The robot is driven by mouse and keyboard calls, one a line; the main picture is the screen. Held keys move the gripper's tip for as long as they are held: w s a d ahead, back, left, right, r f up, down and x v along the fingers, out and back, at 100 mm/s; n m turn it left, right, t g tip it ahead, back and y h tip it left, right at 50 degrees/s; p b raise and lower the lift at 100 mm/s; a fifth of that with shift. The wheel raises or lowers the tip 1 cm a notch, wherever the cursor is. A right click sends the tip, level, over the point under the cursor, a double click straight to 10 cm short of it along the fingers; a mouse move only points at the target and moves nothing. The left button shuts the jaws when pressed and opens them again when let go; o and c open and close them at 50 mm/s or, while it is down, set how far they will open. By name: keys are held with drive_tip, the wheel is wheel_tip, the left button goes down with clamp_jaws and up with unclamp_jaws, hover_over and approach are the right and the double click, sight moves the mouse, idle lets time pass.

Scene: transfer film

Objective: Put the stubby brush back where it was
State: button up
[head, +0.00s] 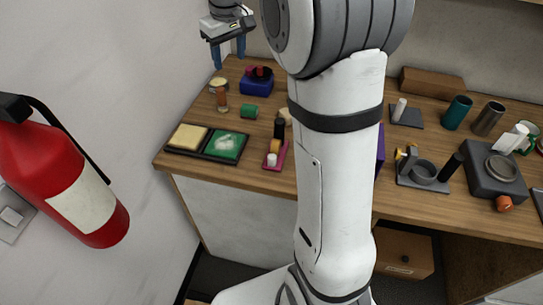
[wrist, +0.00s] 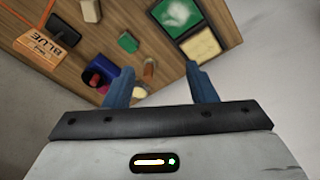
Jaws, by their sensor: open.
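My gripper (head: 229,54) is at the upper left of the head view, above the back left of the wooden table. Its two blue fingers are apart with nothing between them, as the wrist view (wrist: 164,76) also shows. A short brown-orange upright piece (head: 222,99) stands at the table's left end; it may be the stubby brush, but I cannot tell for sure. It seems to show in the wrist view (wrist: 148,72) too, below and apart from the fingers. A round tan piece (head: 218,84) is beside it.
Nearby are a blue box (head: 256,87) with dark red and black on top, a green block (head: 249,111) and a dark tray (head: 205,153) with tan and green pads. A pink tray (head: 282,149) holds small items. A red extinguisher (head: 50,180) hangs at left. My arm hides mid-table.

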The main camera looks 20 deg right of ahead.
drive_tip(key=s+f+m, duration=0.2)
drive_tip(key=s+f, duration=0.1)
drive_tip(key=s, duration=1.1)
drive_tip(key=s+f+m+t, duration=0.1)
drive_tip(key=s+f, duration=0.3)
drive_tip(key=s, duration=1)
drive_tip(key=shift+s+a+f+m+t, duration=0.15)
drive_tip(key=shift+s+a+m+t, duration=0.15)
drive_tip(key=shift+s+m, duration=0.1)
drive_tip(key=shift+d+f+b, duration=0.1)
drive_tip(key=shift+f+b, duration=0.4)
drive_tip(key=shift+f, duration=0.05)
